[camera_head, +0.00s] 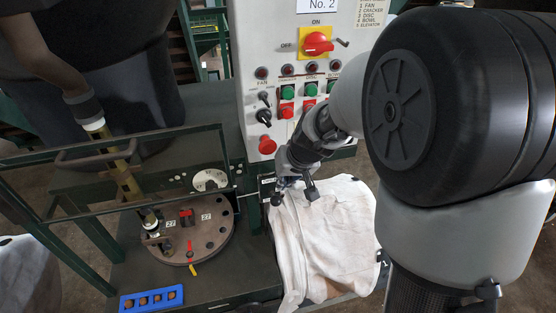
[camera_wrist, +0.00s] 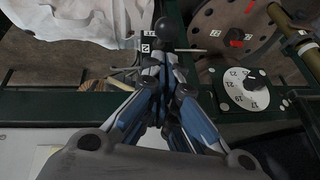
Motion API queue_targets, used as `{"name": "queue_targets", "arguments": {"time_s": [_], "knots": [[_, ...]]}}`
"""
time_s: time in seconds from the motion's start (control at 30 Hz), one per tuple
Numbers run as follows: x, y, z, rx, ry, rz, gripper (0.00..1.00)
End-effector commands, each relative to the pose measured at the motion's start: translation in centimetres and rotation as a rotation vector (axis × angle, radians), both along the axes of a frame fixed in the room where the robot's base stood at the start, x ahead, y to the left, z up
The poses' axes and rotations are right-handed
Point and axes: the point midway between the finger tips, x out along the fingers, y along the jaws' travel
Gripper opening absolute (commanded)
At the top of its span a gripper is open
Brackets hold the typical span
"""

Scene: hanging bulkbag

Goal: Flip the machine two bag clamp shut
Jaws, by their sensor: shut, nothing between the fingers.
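The white bag (camera_head: 325,235) hangs at the front right of the machine's green frame, and its cloth also shows at the top left of the wrist view (camera_wrist: 80,18). My gripper (camera_head: 287,183) is shut and empty at the bag's upper left corner. In the wrist view its fingertips (camera_wrist: 160,55) meet beside a black ball knob (camera_wrist: 164,27). The knob appears to belong to the bag clamp, by a small numbered plate (camera_wrist: 146,47). In the head view a dark knob (camera_head: 276,200) shows just below the fingers. Contact with it cannot be told. My fingers hide much of the clamp.
A control panel (camera_head: 300,120) with a red switch and buttons stands behind my gripper. Left of it are a round plate (camera_head: 190,240) with pegs, a white dial (camera_head: 210,180) and green rails. A blue tray (camera_head: 150,299) lies at the front left.

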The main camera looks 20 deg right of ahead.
Motion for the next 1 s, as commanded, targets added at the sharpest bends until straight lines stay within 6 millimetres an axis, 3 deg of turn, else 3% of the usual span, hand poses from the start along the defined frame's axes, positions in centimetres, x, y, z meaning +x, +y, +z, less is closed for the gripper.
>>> {"name": "queue_targets", "arguments": {"time_s": [0.1,0.3,1.0], "knots": [[0.8,0.3,-2.1,0.0,0.003,0.001,0.0],[1.7,0.5,-3.6,-0.001,0.0,0.0,0.0],[1.7,1.4,-4.2,0.0,-0.033,0.001,0.0]]}}
